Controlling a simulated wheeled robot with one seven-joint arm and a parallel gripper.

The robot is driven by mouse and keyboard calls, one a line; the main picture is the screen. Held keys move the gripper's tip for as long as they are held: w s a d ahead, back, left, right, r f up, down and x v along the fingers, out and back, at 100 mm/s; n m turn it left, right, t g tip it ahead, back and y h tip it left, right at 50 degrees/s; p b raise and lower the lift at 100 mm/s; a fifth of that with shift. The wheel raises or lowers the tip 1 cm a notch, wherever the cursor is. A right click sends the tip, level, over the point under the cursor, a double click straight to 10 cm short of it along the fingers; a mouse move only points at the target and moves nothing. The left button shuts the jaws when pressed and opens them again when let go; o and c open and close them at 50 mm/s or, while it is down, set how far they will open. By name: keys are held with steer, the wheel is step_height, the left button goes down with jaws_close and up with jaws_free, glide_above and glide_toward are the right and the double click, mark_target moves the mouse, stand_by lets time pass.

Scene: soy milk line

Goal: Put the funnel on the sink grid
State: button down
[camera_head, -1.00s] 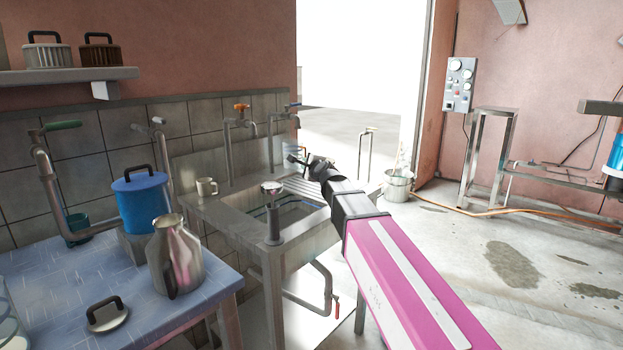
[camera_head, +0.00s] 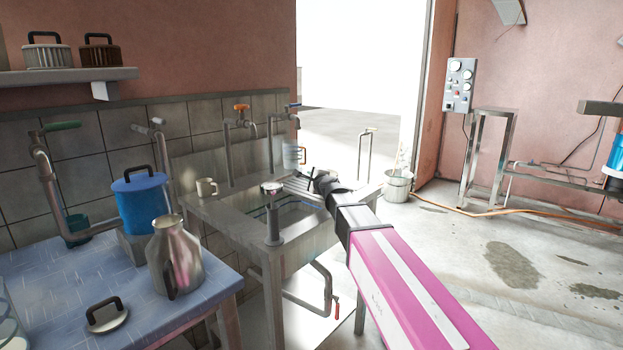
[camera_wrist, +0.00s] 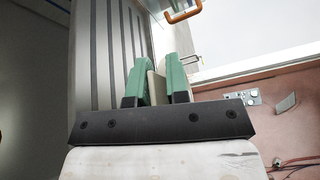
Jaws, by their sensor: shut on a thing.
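My gripper (camera_head: 317,179) is low over the right part of the sink, at the ribbed sink grid (camera_head: 297,188). In the wrist view its two green fingers (camera_wrist: 157,84) are shut on a narrow pale piece of the funnel (camera_wrist: 157,88). Most of the funnel is hidden by the fingers and the wrist, so its full shape does not show. The grey ribbed grid (camera_wrist: 100,50) lies just left of the fingers in the wrist view. I cannot tell whether the funnel touches it.
A bluish container (camera_head: 290,156) with an orange handle stands behind the grid; the handle (camera_wrist: 185,13) shows in the wrist view. Taps (camera_head: 228,150) rise along the sink's back. A pale mug (camera_head: 207,187) stands on the left ledge. A steel jug (camera_head: 174,258) is on the blue table.

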steer(key=shift+f, duration=0.1)
steer(key=c, duration=1.1)
jaws_free()
steer(key=v, duration=1.2)
